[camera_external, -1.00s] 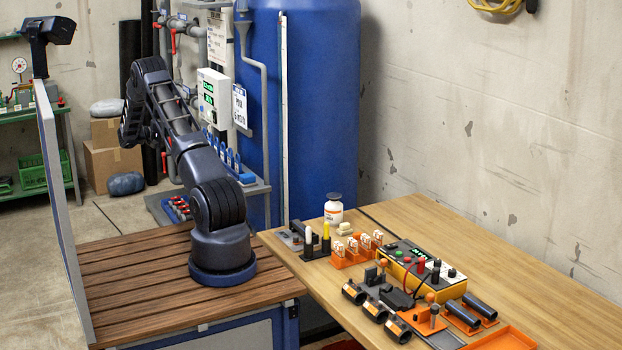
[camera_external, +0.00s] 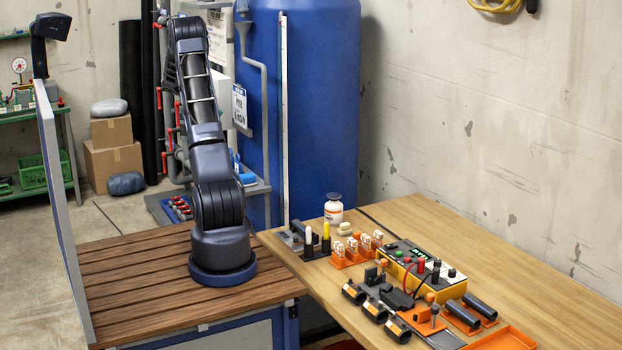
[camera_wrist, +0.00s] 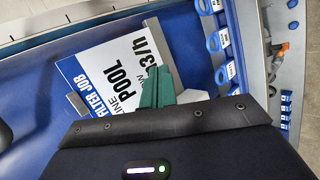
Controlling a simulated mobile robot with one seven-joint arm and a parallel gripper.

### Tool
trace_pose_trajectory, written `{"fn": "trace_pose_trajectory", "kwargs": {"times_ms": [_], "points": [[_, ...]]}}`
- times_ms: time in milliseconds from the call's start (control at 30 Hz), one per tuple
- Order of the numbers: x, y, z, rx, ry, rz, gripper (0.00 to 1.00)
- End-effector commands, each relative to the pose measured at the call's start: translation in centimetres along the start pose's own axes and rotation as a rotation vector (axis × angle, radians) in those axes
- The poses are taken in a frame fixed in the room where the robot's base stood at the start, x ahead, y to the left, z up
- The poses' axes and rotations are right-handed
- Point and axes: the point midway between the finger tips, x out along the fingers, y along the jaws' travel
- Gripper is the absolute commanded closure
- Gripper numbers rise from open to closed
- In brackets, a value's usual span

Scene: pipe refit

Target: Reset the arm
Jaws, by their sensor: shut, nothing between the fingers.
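My arm (camera_external: 205,115) stands raised on its round base on the wooden deck in the external view. Its gripper end is hidden there behind the arm links. In the wrist view my gripper (camera_wrist: 158,84) shows as green fingers, shut together and empty. Behind the fingers is a white sign (camera_wrist: 103,80) reading "FILTER JOB", "LINE" and "POOL", set against a blue surface. The fingers overlap part of the sign in the picture; I cannot tell how far they are from it.
The blue tank (camera_external: 320,110) stands right behind the arm, with grey pipes and red-handled valves (camera_external: 176,105) at its left. Blue tagged rings (camera_wrist: 221,74) line a grey rail in the wrist view. The wooden workbench (camera_external: 540,275) at right holds a yellow meter (camera_external: 425,272) and fittings.

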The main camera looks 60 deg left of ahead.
Motion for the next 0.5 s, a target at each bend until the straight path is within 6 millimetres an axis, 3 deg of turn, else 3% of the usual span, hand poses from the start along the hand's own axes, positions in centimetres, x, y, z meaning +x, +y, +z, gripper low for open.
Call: {"fn": "trace_pose_trajectory", "kwargs": {"times_ms": [33,100,500], "points": [[0.3,1.9,1.1,0.023,-0.013,-0.057,1.0],[0.6,3.8,2.4,0.048,-0.025,-0.142,1.0],[-0.4,14.0,9.9,0.242,0.019,-0.588,1.0]]}}
